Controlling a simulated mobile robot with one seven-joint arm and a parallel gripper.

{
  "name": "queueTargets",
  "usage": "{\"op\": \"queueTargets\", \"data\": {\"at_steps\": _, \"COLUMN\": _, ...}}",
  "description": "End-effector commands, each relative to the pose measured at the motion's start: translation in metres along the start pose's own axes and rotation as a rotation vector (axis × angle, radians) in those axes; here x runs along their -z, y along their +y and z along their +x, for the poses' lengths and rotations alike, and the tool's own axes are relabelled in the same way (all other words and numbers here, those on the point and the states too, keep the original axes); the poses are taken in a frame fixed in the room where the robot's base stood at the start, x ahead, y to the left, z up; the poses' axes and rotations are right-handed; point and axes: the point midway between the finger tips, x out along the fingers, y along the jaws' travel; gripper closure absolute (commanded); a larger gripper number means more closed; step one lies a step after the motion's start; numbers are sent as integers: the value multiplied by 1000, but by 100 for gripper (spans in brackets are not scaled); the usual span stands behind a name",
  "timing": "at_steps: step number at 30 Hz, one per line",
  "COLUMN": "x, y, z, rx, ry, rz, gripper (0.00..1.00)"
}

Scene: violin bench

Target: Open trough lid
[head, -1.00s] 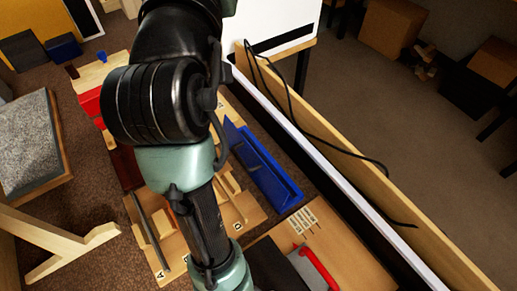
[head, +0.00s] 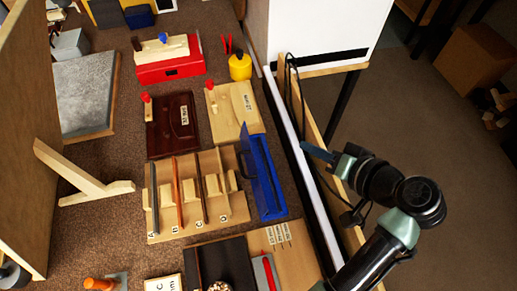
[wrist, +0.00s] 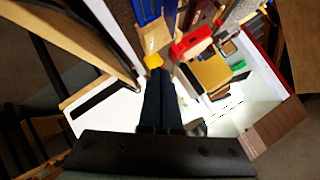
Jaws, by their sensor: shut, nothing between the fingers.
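The long blue trough (head: 270,198) lies on the bench beside the right-hand rail in the head view. Its blue lid (head: 247,160) stands tilted up along the left long side, and the trough's inside shows. A blue trough-like piece also shows at the top of the wrist view (wrist: 148,10). My gripper (head: 306,147) is in the air to the right of the trough, apart from it, over the rail. In the wrist view its dark fingers (wrist: 161,75) are together with nothing between them.
A rack with several lettered strips (head: 238,208) stands left of the trough. A dark red block (head: 165,135), a pale block (head: 222,122) and a yellow bottle (head: 240,67) stand behind. A white rail and wooden board (head: 325,178) edge the bench, with a black cable hanging over it.

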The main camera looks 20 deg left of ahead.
Motion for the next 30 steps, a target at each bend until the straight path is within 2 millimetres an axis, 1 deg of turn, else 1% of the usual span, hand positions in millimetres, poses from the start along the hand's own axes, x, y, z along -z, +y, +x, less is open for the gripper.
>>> {"op": "queueTargets", "data": {"at_steps": 1, "x": -18, "y": -5, "z": -3, "rx": 66, "ry": -46, "rz": 40, "gripper": 100}}
{"op": "queueTargets", "data": {"at_steps": 3, "x": -35, "y": -10, "z": -5, "rx": 136, "ry": -83, "rz": 64, "gripper": 100}}
{"op": "queueTargets", "data": {"at_steps": 6, "x": -48, "y": -14, "z": -4, "rx": 186, "ry": -109, "rz": 80, "gripper": 100}}
{"op": "queueTargets", "data": {"at_steps": 8, "x": -51, "y": -15, "z": 0, "rx": 196, "ry": -113, "rz": 81, "gripper": 100}}
{"op": "queueTargets", "data": {"at_steps": 11, "x": -52, "y": -17, "z": 12, "rx": 196, "ry": -114, "rz": 79, "gripper": 100}}
{"op": "queueTargets", "data": {"at_steps": 14, "x": -54, "y": -21, "z": 30, "rx": 195, "ry": -115, "rz": 80, "gripper": 100}}
{"op": "queueTargets", "data": {"at_steps": 21, "x": -59, "y": -31, "z": 81, "rx": 194, "ry": -114, "rz": 79, "gripper": 100}}
{"op": "queueTargets", "data": {"at_steps": 23, "x": -60, "y": -34, "z": 93, "rx": 193, "ry": -114, "rz": 78, "gripper": 100}}
{"op": "queueTargets", "data": {"at_steps": 27, "x": -77, "y": -38, "z": 105, "rx": 191, "ry": -114, "rz": 81, "gripper": 100}}
{"op": "queueTargets", "data": {"at_steps": 30, "x": -84, "y": -39, "z": 112, "rx": 191, "ry": -112, "rz": 80, "gripper": 100}}
